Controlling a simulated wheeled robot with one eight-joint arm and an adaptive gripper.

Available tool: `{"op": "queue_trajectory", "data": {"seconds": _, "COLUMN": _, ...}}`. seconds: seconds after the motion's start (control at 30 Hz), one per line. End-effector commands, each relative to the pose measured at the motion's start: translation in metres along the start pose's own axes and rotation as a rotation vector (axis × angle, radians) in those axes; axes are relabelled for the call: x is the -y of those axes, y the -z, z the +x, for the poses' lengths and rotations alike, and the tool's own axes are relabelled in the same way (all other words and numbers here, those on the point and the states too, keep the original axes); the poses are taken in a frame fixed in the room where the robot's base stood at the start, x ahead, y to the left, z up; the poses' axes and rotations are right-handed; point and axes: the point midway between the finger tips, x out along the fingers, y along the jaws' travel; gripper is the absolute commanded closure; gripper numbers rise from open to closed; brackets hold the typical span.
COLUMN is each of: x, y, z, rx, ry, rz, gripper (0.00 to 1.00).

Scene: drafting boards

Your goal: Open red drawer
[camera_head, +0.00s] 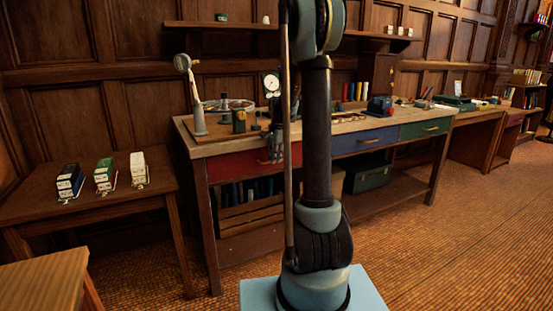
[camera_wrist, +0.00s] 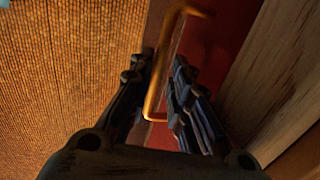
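The red drawer (camera_head: 240,164) is the left drawer of the long workbench and looks closed, its front in line with the bench. Its red face (camera_wrist: 222,35) also shows in the wrist view, with a brass bar handle (camera_wrist: 160,75). My gripper (camera_wrist: 156,82) is at the drawer front, its fingers on either side of the handle. The fingers are apart, with the handle nearer the left finger; whether they touch it is unclear. In the head view my gripper (camera_head: 275,147) is partly hidden behind my arm, and the handle cannot be made out.
The wooden bench top (camera_head: 215,132) overhangs the drawers. A blue drawer (camera_head: 363,141) and a green drawer (camera_head: 425,128) are to the right. A side table (camera_head: 110,207) with three small boxes stands left. The carpet (camera_head: 430,225) in front of the bench is clear on the right.

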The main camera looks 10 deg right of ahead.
Motion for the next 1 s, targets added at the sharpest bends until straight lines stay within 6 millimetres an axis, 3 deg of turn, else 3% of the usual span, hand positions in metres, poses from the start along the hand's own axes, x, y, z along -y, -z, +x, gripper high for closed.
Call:
{"op": "queue_trajectory", "data": {"seconds": 0.07, "x": 0.0, "y": 0.0, "z": 0.0, "rx": 0.0, "ry": 0.0, "rz": 0.0, "gripper": 0.86}}
{"op": "queue_trajectory", "data": {"seconds": 0.13, "x": 0.0, "y": 0.0, "z": 0.0, "rx": 0.0, "ry": 0.0, "rz": 0.0, "gripper": 1.0}}
{"op": "queue_trajectory", "data": {"seconds": 0.27, "x": 0.001, "y": 0.0, "z": 0.0, "rx": 0.0, "ry": 0.001, "rz": 0.0, "gripper": 1.0}}
{"op": "queue_trajectory", "data": {"seconds": 0.3, "x": -0.004, "y": 0.016, "z": -0.001, "rx": -0.002, "ry": 0.001, "rz": 0.01, "gripper": 1.0}}
{"op": "queue_trajectory", "data": {"seconds": 0.57, "x": -0.012, "y": 0.007, "z": -0.003, "rx": -0.003, "ry": 0.002, "rz": 0.007, "gripper": 1.0}}
{"op": "queue_trajectory", "data": {"seconds": 0.77, "x": -0.047, "y": 0.005, "z": -0.01, "rx": -0.003, "ry": 0.001, "rz": 0.009, "gripper": 1.0}}
{"op": "queue_trajectory", "data": {"seconds": 1.0, "x": -0.111, "y": 0.003, "z": -0.021, "rx": -0.003, "ry": 0.0, "rz": 0.007, "gripper": 1.0}}
